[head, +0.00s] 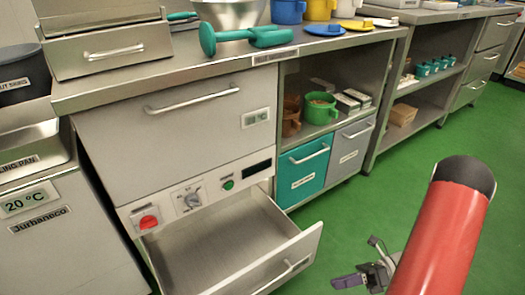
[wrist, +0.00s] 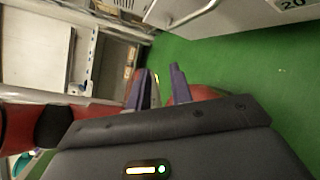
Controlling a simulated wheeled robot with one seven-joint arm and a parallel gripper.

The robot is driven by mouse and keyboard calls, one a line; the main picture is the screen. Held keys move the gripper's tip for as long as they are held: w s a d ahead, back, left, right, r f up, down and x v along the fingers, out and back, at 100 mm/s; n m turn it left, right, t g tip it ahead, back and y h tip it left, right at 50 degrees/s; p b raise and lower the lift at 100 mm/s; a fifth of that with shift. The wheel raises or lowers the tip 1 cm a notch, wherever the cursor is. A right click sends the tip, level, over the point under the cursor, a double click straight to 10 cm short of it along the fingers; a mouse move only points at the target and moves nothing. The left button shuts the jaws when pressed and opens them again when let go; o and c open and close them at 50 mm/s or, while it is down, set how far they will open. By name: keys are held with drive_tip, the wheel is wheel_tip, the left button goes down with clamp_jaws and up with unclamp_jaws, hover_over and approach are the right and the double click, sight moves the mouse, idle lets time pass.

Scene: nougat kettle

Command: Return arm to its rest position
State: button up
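My red arm (head: 440,230) rises at the right of the head view, with a dark cap at its upper end. My gripper (head: 357,264) is low in the head view, left of the arm, over the green floor and to the right of the open drawer. In the wrist view my gripper (wrist: 160,71) shows two purple fingers standing apart with nothing between them. It is open and empty, and touches nothing that I can see.
An open, empty drawer (head: 225,250) juts out under the steel cabinet (head: 190,125). A teal tool (head: 240,37) lies on the counter (head: 190,75) above. A shelf holds a green pot (head: 320,108). The green floor (head: 365,210) between the cabinets and my arm is clear.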

drive_tip(key=s+a+r+n+t+h, duration=0.2)
drive_tip(key=r+n+h, duration=0.3)
drive_tip(key=r+n, duration=0.4)
drive_tip(key=s+a+r+n+t+h+p, duration=0.1)
drive_tip(key=s+a+r+n+t+h, duration=0.1)
drive_tip(key=r+n+h, duration=0.3)
drive_tip(key=s+a+r+n+t+h+p, duration=0.1)
drive_tip(key=r+n+h, duration=0.5)
drive_tip(key=r+n, duration=0.7)
wheel_tip(320, 180, up, 3)
drive_tip(key=s+t, duration=0.1)
drive_tip(key=t, duration=0.1)
drive_tip(key=shift+a+f+n+t, duration=0.2)
drive_tip(key=shift+a+n+t, duration=0.1)
drive_tip(key=shift+a+t, duration=0.1)
